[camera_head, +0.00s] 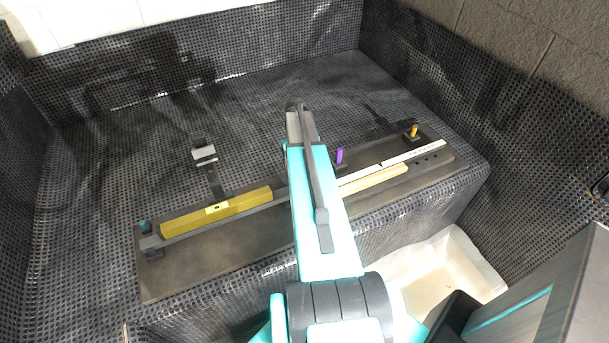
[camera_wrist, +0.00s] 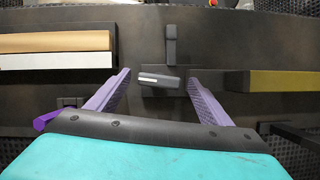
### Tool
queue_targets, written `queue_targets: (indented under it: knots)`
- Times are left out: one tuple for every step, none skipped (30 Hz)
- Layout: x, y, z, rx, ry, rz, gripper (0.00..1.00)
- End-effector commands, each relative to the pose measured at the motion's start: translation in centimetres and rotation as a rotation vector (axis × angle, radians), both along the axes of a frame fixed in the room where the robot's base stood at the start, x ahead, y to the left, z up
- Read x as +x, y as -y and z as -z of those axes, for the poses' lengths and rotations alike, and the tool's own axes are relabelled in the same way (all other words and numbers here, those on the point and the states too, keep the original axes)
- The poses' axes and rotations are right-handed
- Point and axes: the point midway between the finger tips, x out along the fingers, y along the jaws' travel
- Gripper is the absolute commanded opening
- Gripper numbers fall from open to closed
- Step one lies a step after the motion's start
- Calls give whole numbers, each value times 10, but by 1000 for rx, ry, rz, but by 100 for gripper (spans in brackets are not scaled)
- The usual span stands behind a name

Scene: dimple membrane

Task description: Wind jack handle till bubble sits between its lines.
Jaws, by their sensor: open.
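The yellow level (camera_head: 215,213) lies along the dark beam, left of my arm in the head view. Its small vial window (camera_head: 217,208) shows, but the bubble and its lines are too small to read. The level's end also shows at right in the wrist view (camera_wrist: 285,81). In the wrist view, a dark crank-like part, seemingly the jack handle (camera_wrist: 171,47), stands by a small dark block with a pale stripe (camera_wrist: 155,78). My gripper (camera_wrist: 159,76) is open, with its purple fingers either side of that block. My arm hides this spot in the head view.
A pale wooden strip (camera_head: 375,180) and a white bar (camera_head: 412,154) lie to the right. A purple peg (camera_head: 339,156) and an orange peg (camera_head: 413,131) stand behind them. The dimpled floor at the back is mostly clear.

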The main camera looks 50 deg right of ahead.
Motion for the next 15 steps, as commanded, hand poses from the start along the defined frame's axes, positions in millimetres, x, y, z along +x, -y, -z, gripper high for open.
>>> queue_targets:
  knots:
    - [0,0,-1,0,0,0,73]
    - [0,1,-1,0,0,0,73]
    - [1,1,-3,0,0,0,73]
    - [1,1,-4,0,0,0,73]
    - [2,1,-5,0,0,0,73]
    - [3,2,-8,-1,0,0,73]
    - [3,2,-10,-1,0,0,73]
    - [4,3,-12,-1,0,0,73]
    - [5,4,-16,-1,0,0,73]
    - [6,4,-19,-1,0,0,73]
    - [7,5,-22,-1,0,0,73]
    - [9,6,-26,-1,0,0,73]
    - [10,6,-29,-1,0,0,73]
    - [11,7,-33,-1,0,0,73]
    - [13,8,-38,-1,0,0,73]
